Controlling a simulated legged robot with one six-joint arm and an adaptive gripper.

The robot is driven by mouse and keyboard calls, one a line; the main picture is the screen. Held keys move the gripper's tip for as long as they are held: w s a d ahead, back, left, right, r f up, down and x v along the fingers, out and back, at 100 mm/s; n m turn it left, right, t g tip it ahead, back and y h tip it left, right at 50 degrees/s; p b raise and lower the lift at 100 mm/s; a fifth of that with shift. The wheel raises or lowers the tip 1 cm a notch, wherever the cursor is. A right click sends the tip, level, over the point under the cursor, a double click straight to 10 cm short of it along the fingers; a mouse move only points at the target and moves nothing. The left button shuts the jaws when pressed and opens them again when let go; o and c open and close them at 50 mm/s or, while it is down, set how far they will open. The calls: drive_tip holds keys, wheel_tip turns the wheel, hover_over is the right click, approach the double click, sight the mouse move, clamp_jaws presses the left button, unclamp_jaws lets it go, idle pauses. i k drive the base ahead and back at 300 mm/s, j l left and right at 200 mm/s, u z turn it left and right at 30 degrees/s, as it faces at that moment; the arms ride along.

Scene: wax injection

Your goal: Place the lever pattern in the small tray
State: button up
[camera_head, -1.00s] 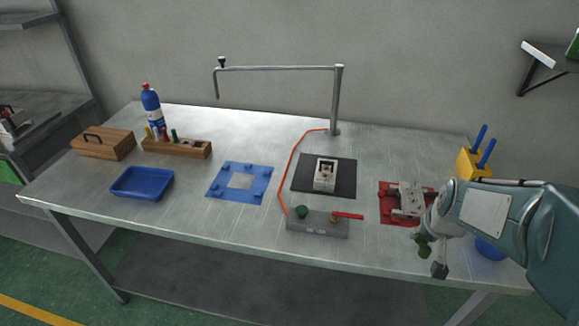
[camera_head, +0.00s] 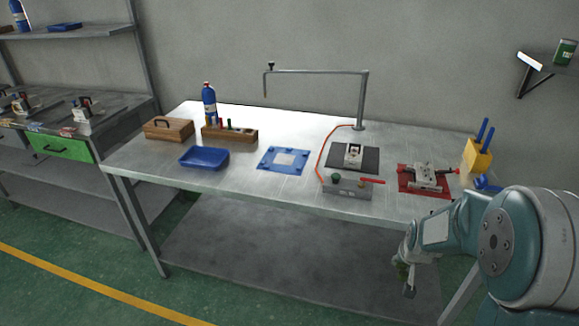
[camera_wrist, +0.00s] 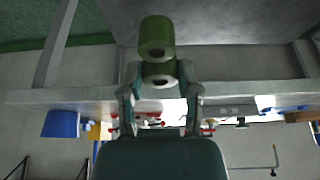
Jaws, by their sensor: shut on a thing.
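My gripper (camera_head: 406,284) hangs in front of the bench's right front edge, below the tabletop. It is shut on a green piece (camera_wrist: 156,36) with two rounded cylindrical ends, which I take to be the lever pattern. In the wrist view, the fingers (camera_wrist: 160,85) close on its near end, and the far end sticks out beyond them. In the head view only a little dark green shows at the gripper. A blue tray (camera_head: 204,158) lies on the left of the bench and looks empty. The gripper is well to its right and apart from it.
On the bench (camera_head: 290,190) stand a wooden box (camera_head: 168,128), a bottle (camera_head: 209,103), a tool rack (camera_head: 230,134), a blue plate (camera_head: 283,159), a control box (camera_head: 347,187), a red fixture (camera_head: 424,179) and a yellow holder (camera_head: 478,154). Another blue tray (camera_head: 65,27) lies on the upper left shelf.

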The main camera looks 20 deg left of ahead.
sight(206, 160)
drive_tip(key=i+j+u, duration=0.15)
drive_tip(key=j, duration=0.25)
drive_tip(key=i+j+u, duration=0.15)
drive_tip(key=j, duration=0.25)
drive_tip(key=i+j+u, duration=0.15)
drive_tip(key=j, duration=0.2)
drive_tip(key=i+j+u, duration=0.15)
drive_tip(key=j, duration=0.25)
